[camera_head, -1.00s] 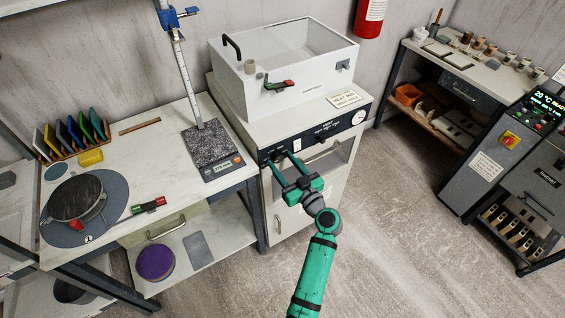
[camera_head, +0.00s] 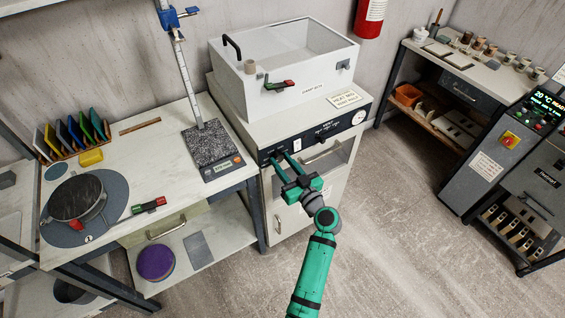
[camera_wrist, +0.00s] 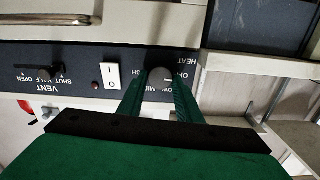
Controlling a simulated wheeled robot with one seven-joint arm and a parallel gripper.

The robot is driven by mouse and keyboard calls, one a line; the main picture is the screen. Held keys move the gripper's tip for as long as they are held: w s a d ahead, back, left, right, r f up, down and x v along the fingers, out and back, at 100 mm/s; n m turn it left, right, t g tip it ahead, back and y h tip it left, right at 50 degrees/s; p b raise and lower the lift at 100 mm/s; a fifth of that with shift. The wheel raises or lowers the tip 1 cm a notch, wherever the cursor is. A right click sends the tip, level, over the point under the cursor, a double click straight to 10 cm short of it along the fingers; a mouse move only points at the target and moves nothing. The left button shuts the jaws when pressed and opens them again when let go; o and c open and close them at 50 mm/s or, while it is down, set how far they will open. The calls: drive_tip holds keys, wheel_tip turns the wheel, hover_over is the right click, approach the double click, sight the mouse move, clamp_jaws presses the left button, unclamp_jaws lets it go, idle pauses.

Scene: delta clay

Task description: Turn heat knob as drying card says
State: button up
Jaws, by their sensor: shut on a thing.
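The heat knob (camera_wrist: 160,77), dark and round with a pale mark, sits on the black control panel below the HEAT label in the upside-down wrist view. My gripper (camera_wrist: 160,82) is shut on it, one green finger on each side. In the head view my gripper (camera_head: 280,159) reaches the panel's left end, and its fingers hide the knob. The knob's setting words are partly covered. The drying card (camera_head: 345,98) lies on the cabinet top at right; its small print appears to read HEAT MED, with a VENT line below.
The vent knob (camera_wrist: 57,72), marked SHUT, HALF and OPEN, and a white rocker switch (camera_wrist: 112,76) share the panel. A white damp box (camera_head: 285,75) stands on the cabinet. A worktable (camera_head: 120,185) stands at left. The floor at right is open.

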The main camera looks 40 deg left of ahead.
drive_tip(key=m, duration=0.6)
drive_tip(key=shift+w, duration=0.1)
drive_tip(key=m, duration=0.5)
drive_tip(key=shift+d+f, duration=0.1)
drive_tip(key=m, duration=0.6)
drive_tip(key=shift+w+f+m, duration=0.1)
drive_tip(key=shift+m, duration=0.2)
drive_tip(key=m, duration=0.5)
drive_tip(key=shift+f, duration=0.15)
drive_tip(key=shift+m, duration=0.3)
drive_tip(key=o, duration=1)
drive_tip(key=v, duration=1)
drive_tip(key=shift+d, duration=0.4)
